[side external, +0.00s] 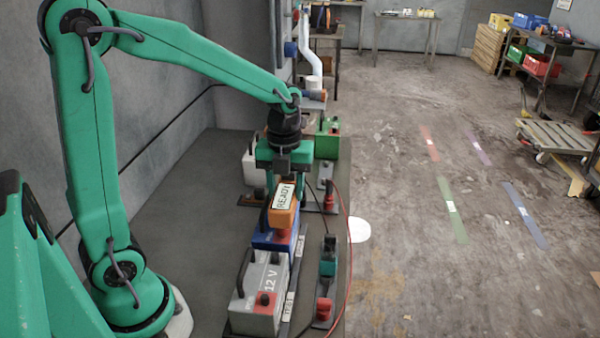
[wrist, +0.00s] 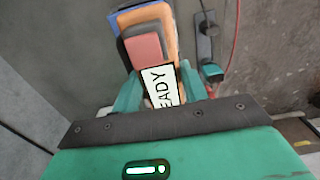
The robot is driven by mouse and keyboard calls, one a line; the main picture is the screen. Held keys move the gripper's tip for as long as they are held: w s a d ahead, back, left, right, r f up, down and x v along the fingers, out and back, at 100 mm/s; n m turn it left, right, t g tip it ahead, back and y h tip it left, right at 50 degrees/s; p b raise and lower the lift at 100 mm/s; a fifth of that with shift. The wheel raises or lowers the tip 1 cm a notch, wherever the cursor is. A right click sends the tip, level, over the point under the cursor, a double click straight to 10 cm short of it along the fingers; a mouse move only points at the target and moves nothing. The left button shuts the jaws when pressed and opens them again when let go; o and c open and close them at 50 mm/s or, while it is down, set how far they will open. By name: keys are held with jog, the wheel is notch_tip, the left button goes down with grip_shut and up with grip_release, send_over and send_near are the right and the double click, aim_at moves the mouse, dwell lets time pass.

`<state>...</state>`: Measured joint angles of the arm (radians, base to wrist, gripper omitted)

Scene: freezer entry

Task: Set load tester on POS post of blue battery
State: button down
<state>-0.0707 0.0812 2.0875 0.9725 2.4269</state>
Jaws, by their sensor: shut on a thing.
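The load tester (side external: 282,217) is orange with a white READY label, held tilted at the blue battery (side external: 270,241). My gripper (side external: 285,184) points down and is shut on the tester. In the wrist view, my gripper's fingers (wrist: 160,90) flank the READY label, and the tester's orange body (wrist: 168,35) extends beyond. A red part (side external: 283,233) shows at the tester's lower end; I cannot tell if it is the POS post's cap. Whether the tester touches the post is hidden.
A grey 12 V battery (side external: 255,297) stands nearer the camera. A green battery (side external: 327,146) and a white one (side external: 249,168) stand behind. A green-and-black clamp device (side external: 328,258) and a red cable (side external: 347,235) lie along the bench's right side. The bench's left part is bare.

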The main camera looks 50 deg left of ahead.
aim_at(285, 189)
jog(key=shift+f, duration=0.45)
jog(key=c, duration=0.7)
grip_release()
jog(key=shift+f, duration=0.1)
jog(key=shift+r, duration=3.95)
